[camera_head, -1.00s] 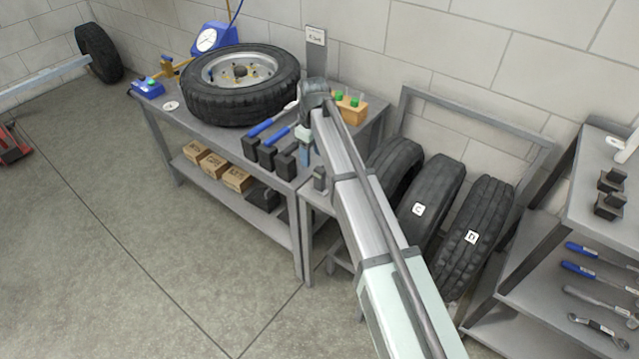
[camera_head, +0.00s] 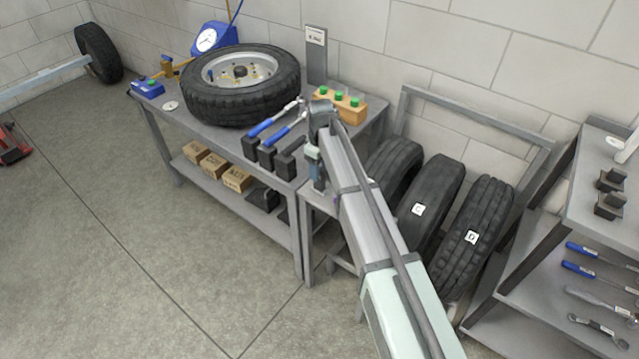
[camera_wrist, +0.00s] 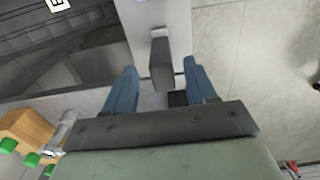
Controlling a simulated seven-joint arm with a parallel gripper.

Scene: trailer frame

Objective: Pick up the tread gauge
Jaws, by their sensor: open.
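A dark grey upright block with a thin top edge, which I take for the tread gauge (camera_wrist: 162,64), stands on a light grey surface in the wrist view. My gripper (camera_wrist: 160,72) is open, with one blue finger on each side of the block and visible space beside it. I cannot tell how far the fingertips reach down along it. In the head view my gripper (camera_head: 317,178) is over the small side stand (camera_head: 311,211) at the right end of the workbench, and the gauge is hidden behind it.
The workbench (camera_head: 200,135) holds a wheel (camera_head: 240,80), blue-handled tools (camera_head: 272,124), black blocks (camera_head: 285,162) and a wooden block with green-topped items (camera_head: 350,107). Racked tyres (camera_head: 432,195) stand close on the right. The floor (camera_head: 120,270) in front is clear.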

